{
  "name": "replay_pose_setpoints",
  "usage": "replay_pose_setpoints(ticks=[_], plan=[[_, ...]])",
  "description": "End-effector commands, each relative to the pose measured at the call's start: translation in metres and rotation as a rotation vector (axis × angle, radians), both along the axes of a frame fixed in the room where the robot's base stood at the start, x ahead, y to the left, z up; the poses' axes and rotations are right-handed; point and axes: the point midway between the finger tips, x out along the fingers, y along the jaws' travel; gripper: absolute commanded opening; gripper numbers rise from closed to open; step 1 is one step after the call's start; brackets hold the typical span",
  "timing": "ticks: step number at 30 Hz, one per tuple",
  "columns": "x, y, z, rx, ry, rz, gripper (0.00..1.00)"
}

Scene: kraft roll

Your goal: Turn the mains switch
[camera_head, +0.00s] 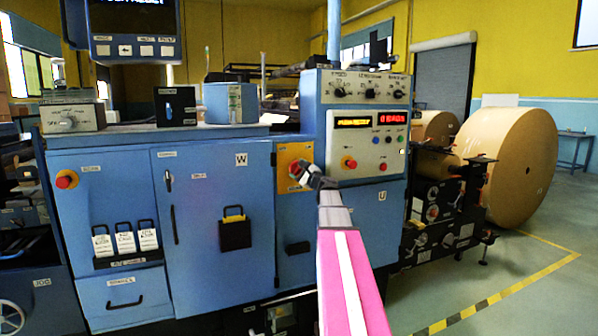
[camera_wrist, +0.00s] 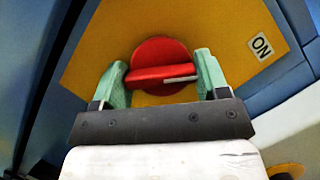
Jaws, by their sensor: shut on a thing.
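The mains switch (camera_wrist: 160,58) is a round red knob with a raised red bar across it, on a yellow plate (camera_wrist: 105,45). In the wrist view the bar lies nearly level, with a pale mark toward its right end. In the head view my gripper (camera_head: 306,176) is at the yellow plate (camera_head: 288,156) and partly covers the red switch (camera_head: 296,168).
A red button (camera_head: 66,180) is at far left.

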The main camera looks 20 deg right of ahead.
Motion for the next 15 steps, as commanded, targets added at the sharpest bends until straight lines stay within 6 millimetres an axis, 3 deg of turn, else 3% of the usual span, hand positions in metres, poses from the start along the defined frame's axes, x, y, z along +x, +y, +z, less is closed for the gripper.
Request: replay_pose_setpoints(ticks=[15], plan=[[-0.0006, 0.0001, -0.0011, 0.138, 0.007, -0.002, 0.44]])
